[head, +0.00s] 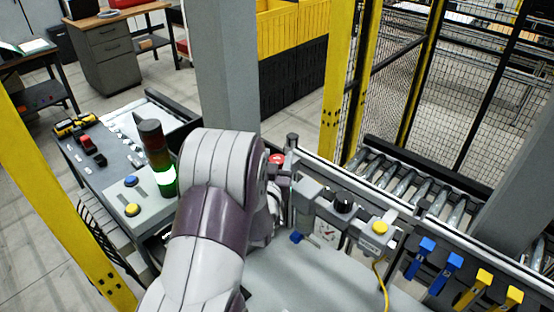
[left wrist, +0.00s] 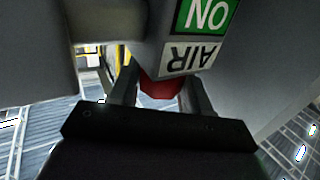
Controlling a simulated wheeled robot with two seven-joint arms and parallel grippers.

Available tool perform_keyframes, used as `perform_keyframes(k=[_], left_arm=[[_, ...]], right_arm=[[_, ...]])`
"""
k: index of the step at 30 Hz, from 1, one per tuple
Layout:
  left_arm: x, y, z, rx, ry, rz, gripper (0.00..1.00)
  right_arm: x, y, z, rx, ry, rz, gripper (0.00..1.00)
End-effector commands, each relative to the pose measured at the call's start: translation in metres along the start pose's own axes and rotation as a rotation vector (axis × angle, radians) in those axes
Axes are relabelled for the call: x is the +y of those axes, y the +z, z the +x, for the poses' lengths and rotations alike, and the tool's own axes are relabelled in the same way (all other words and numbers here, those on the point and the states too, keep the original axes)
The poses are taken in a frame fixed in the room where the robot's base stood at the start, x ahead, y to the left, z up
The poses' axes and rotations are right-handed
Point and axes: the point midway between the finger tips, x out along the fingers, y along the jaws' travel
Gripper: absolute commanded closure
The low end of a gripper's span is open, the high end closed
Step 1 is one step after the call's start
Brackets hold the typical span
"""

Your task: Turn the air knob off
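The air knob (left wrist: 159,88) is a red part below an upside-down white AIR label (left wrist: 190,58) and a green ON label (left wrist: 207,14) in the left wrist view. My left gripper (left wrist: 160,90) has its fingers apart, one on each side of the red knob. I cannot make out whether they touch it. In the head view a red part (head: 276,159) shows just beyond my left arm, beside the grey fixture. My left arm hides most of that spot and most of the left gripper (head: 272,192). My right gripper is not in view.
A green-lit signal tower (head: 163,170) stands left of my arm. A black knob (head: 343,201), a gauge (head: 325,232) and a yellow button (head: 379,228) line the fixture rail to the right. Blue and yellow clips (head: 450,268) hang farther right. A grey post (head: 225,70) rises behind.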

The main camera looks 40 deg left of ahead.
Motion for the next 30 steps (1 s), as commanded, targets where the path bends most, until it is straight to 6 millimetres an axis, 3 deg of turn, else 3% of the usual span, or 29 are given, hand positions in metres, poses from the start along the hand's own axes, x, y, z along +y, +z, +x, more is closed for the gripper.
perform_keyframes(k=[11,30], left_arm=[[-0.001,0.002,0.0,0.003,0.065,0.001,0.82],[-0.002,0.0,0.0,0.0,0.458,0.001,0.82]], right_arm=[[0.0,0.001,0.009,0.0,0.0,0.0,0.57],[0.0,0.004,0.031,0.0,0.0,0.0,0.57]])
